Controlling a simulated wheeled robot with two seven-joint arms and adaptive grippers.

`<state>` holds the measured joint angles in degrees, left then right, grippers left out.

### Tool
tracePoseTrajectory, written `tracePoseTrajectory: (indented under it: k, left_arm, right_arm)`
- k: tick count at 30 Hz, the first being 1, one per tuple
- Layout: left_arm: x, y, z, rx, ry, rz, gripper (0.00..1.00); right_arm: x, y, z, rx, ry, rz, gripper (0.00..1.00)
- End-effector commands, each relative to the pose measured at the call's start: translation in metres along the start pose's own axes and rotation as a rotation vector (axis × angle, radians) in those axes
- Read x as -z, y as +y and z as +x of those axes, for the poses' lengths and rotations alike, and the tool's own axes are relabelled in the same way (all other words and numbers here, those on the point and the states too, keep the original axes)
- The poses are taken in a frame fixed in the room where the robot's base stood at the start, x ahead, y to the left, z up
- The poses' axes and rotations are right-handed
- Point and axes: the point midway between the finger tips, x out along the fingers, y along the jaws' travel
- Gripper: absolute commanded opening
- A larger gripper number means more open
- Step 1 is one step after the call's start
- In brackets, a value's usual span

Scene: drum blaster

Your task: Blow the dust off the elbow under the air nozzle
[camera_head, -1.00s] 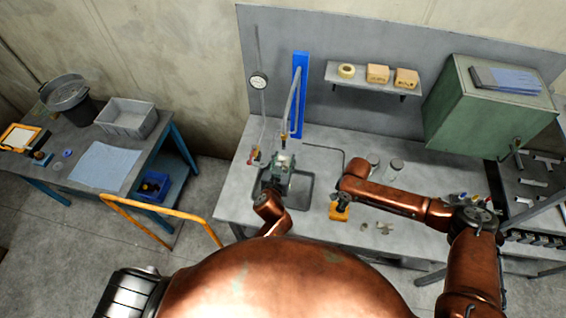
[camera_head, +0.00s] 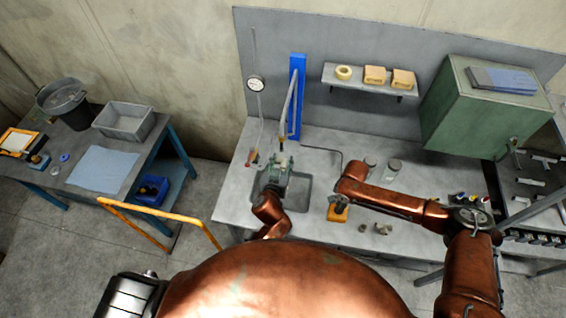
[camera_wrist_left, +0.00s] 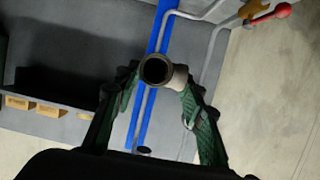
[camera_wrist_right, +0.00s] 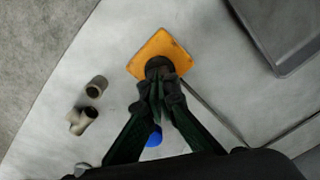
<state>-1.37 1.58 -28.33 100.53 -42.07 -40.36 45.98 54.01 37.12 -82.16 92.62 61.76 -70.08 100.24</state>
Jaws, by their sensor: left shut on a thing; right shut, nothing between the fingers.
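My left gripper (camera_head: 277,167) is over the sink in the head view, below the blue post. In the left wrist view its green fingers (camera_wrist_left: 160,90) are shut on the grey elbow (camera_wrist_left: 180,77), whose dark round opening faces the camera. Dust on it cannot be made out. The air nozzle's grey pipe (camera_head: 292,103) runs down the blue post; its tip is too small to tell from the gripper. My right gripper (camera_wrist_right: 160,88) is shut and empty at the dark top of an orange block (camera_wrist_right: 150,47), also in the head view (camera_head: 337,214).
The sink (camera_head: 303,192) is set into the grey bench. Two loose pipe fittings, one straight (camera_wrist_right: 97,86) and one bent (camera_wrist_right: 82,122), lie beside the orange block. Two jars (camera_head: 394,166) stand behind my right arm. A red-handled valve (camera_wrist_left: 283,10) is near the pipe.

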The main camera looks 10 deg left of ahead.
Motion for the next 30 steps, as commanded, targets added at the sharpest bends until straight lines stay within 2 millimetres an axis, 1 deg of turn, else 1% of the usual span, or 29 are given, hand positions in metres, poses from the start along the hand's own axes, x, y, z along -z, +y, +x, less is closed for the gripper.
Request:
tracePoseTrajectory:
  k: [30]
  left_arm:
    - [0.001, 0.000, 0.000, 0.000, 0.002, 0.000, 0.07]
  right_arm:
    - [0.000, 0.000, 0.020, 0.000, -0.001, 0.001, 0.00]
